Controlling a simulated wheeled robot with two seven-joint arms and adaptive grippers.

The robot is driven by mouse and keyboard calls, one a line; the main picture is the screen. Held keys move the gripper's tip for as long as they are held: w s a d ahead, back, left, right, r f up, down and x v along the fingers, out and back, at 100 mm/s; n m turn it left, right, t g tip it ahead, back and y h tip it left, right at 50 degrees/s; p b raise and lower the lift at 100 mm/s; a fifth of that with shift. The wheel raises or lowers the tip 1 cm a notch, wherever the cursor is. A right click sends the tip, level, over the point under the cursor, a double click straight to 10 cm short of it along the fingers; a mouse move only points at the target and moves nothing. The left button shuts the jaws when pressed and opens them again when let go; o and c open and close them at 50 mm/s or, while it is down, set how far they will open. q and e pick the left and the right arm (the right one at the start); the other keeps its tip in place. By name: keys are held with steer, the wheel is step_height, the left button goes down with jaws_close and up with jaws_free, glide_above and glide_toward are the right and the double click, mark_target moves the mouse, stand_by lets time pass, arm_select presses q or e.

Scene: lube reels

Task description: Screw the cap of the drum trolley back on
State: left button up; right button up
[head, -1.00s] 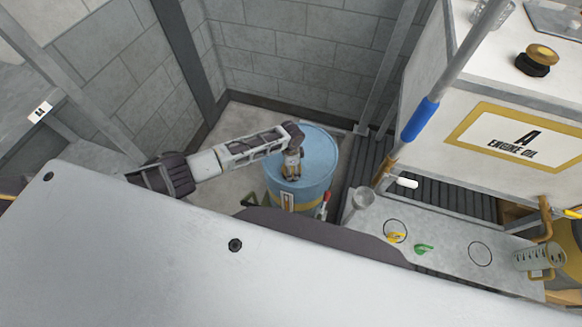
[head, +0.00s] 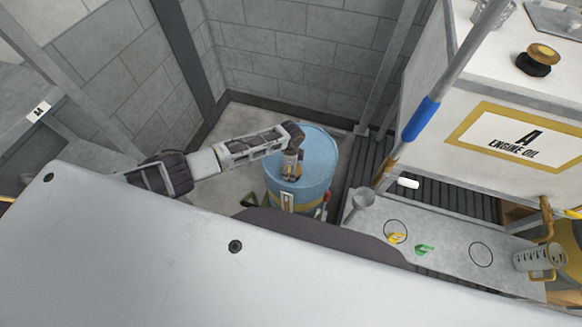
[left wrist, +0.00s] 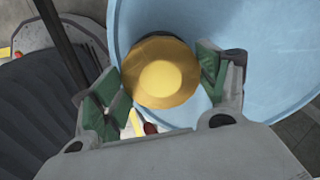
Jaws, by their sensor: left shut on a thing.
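The blue drum (head: 318,160) stands in the corner by the wall; its top fills much of the left wrist view (left wrist: 270,90). The yellow round cap (left wrist: 160,72) is at the drum top near its rim, between the two green-padded fingers of my left gripper (left wrist: 160,88). The fingers are shut on the cap from both sides. In the head view my left gripper (head: 291,170) points down onto the near part of the drum top, and the cap is hidden there. Whether the cap is seated on its opening cannot be told. My right gripper is not in view.
A white engine oil tank (head: 500,110) stands behind. Block walls close the corner.

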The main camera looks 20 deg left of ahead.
arm_select(q)
steer(key=shift+s+m, duration=0.1)
steer(key=shift+m, duration=0.3)
steer(key=shift+f+m, duration=0.1)
steer(key=shift+m, duration=0.5)
steer(key=o, duration=1.1)
steer(key=shift+o, duration=0.2)
steer(key=shift+r+p, duration=1.05)
steer(key=shift+r, duration=0.25)
steer(key=shift+r+p, duration=0.4)
steer(key=shift+r, duration=1.4)
